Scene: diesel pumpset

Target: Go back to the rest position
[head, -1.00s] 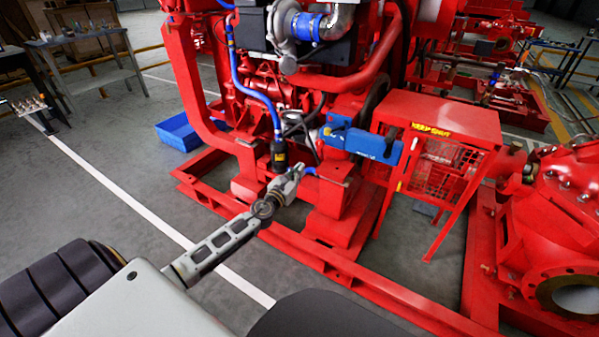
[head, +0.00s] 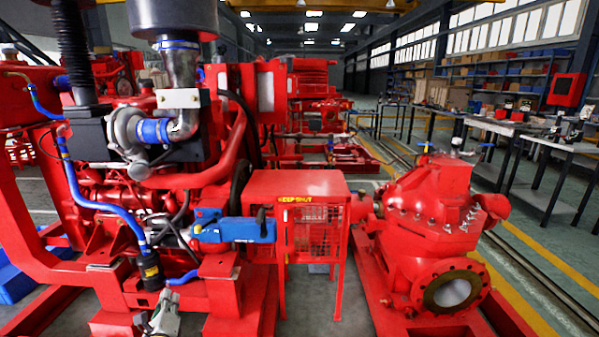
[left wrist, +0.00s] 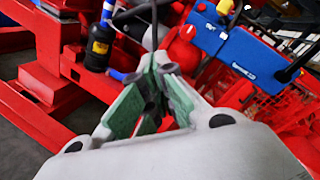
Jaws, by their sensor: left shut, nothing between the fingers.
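My left gripper (head: 167,297) is at the bottom left of the head view, just below and right of a black cylindrical filter (head: 150,270) on the red pumpset. In the left wrist view its green-padded fingers (left wrist: 160,66) meet at the tips and hold nothing. The black filter (left wrist: 99,46) stands to the left of the fingertips there, under a blue hose. A blue device (head: 236,230) on the pumpset is up and to the right of the gripper. Whether the fingertips touch the pumpset I cannot tell. My right gripper is out of view.
A red mesh guard box (head: 310,187) labelled "KEEP SHUT" stands right of the engine. A red pump (head: 432,215) with an open round flange is farther right. Workbenches (head: 545,140) line the right side. The red base frame (left wrist: 50,130) lies left of the gripper.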

